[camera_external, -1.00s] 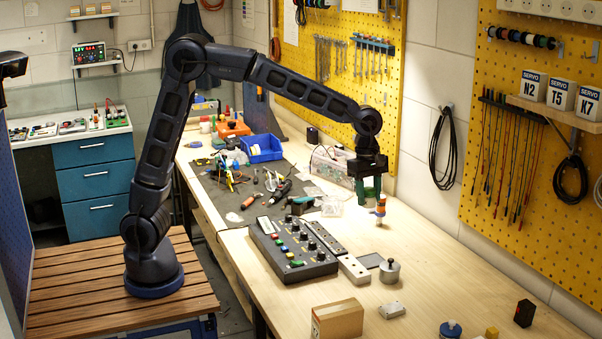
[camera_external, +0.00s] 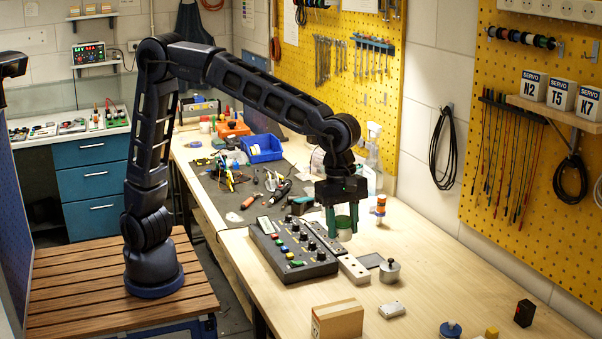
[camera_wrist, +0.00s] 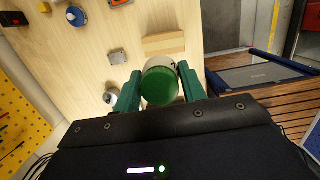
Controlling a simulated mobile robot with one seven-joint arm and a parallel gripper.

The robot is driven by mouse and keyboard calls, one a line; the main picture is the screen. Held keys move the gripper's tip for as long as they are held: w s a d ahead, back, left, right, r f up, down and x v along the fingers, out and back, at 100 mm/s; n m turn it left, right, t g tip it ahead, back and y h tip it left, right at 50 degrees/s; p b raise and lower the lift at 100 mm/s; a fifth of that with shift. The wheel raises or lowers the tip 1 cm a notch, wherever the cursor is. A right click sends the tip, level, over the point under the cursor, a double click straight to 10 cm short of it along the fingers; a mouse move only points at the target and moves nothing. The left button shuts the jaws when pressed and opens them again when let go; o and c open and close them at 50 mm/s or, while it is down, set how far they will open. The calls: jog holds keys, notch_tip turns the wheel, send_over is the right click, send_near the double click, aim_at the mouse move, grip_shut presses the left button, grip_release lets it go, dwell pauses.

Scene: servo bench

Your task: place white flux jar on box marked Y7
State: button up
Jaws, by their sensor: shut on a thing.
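My gripper (camera_external: 341,226) has green fingers and is shut on the white flux jar (camera_external: 344,235), holding it above the bench beside the black control panel. In the wrist view the jar's green lid (camera_wrist: 158,86) shows between the fingers (camera_wrist: 159,84), with a bit of its white side. A brown cardboard box (camera_external: 337,320) sits at the bench's front edge, below and apart from the jar. It also shows in the wrist view (camera_wrist: 164,44), just past the jar. I cannot read its marking.

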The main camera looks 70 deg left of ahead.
aim_at(339, 309)
jog(key=shift+s+d+f, duration=0.1)
jog(key=shift+s+f, duration=0.05)
jog(key=shift+f, duration=0.3)
notch_tip(339, 309, down, 19)
jog(key=shift+f, duration=0.2)
jog(key=o, duration=1)
jog(key=shift+r, duration=0.1)
